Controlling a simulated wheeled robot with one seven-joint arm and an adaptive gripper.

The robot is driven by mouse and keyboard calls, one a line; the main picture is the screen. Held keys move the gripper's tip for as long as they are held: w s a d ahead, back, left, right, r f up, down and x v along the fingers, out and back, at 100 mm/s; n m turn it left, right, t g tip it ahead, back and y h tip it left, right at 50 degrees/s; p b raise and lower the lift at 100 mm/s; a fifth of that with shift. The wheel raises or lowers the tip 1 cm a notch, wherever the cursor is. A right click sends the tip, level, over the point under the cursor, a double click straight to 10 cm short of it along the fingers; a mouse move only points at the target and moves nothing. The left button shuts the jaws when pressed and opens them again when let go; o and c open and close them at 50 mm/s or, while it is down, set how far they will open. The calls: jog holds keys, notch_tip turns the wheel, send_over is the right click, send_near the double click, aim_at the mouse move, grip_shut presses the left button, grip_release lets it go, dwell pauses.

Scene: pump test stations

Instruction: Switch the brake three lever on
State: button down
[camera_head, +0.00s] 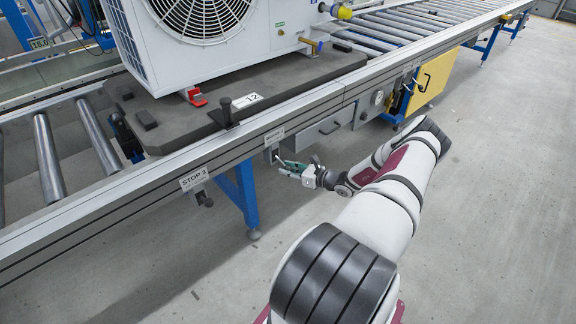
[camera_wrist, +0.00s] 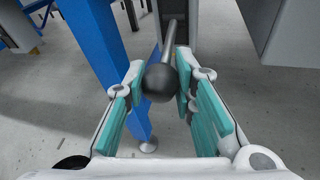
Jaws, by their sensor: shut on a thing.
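The brake three lever is a thin metal rod with a black ball knob (camera_wrist: 160,83), seen close up in the wrist view. Its rod runs up and away from the knob to a grey housing under the conveyor. My gripper (camera_wrist: 160,88) has its teal-padded fingers on both sides of the knob and is shut on it. In the head view my gripper (camera_head: 283,168) reaches the lever just below a small label plate (camera_head: 275,136) on the conveyor rail; the knob is hidden there by the fingers. The label's writing is too small to read surely.
A plate reading STOP 3 (camera_head: 193,179) sits left on the same rail, with a small black switch (camera_head: 205,200) under it. A blue conveyor leg (camera_head: 246,195) stands close to my gripper. A grey box (camera_head: 322,131) hangs to the right. The floor in front is clear.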

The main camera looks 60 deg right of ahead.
aim_at(289, 167)
notch_tip(289, 167, up, 2)
jog(key=g+p, duration=0.2)
jog(key=p, duration=0.1)
jog(key=shift+s+r, duration=0.1)
jog(key=shift+r, duration=0.1)
jog(key=shift+r+m+g+p, duration=0.4)
jog(key=shift+r+g+p, duration=0.2)
jog(key=shift+g+p, duration=0.45)
jog(key=r+g, duration=0.1)
jog(key=g+p, duration=0.1)
jog(key=g, duration=0.1)
jog(key=shift+w+d+r+y, duration=0.1)
jog(key=shift+w+r+y, duration=0.15)
jog(key=shift+r+y, duration=0.15)
jog(key=shift+w+r+m, duration=0.25)
jog(key=shift+r+m, duration=0.05)
jog(key=shift+r, duration=0.15)
jog(key=shift+w+r, duration=0.1)
jog(key=c, duration=1.3)
grip_release()
jog(key=shift+s, duration=0.2)
jog(key=v, duration=1.1)
jog(key=shift+s+r, duration=0.2)
jog(key=shift+s, duration=0.05)
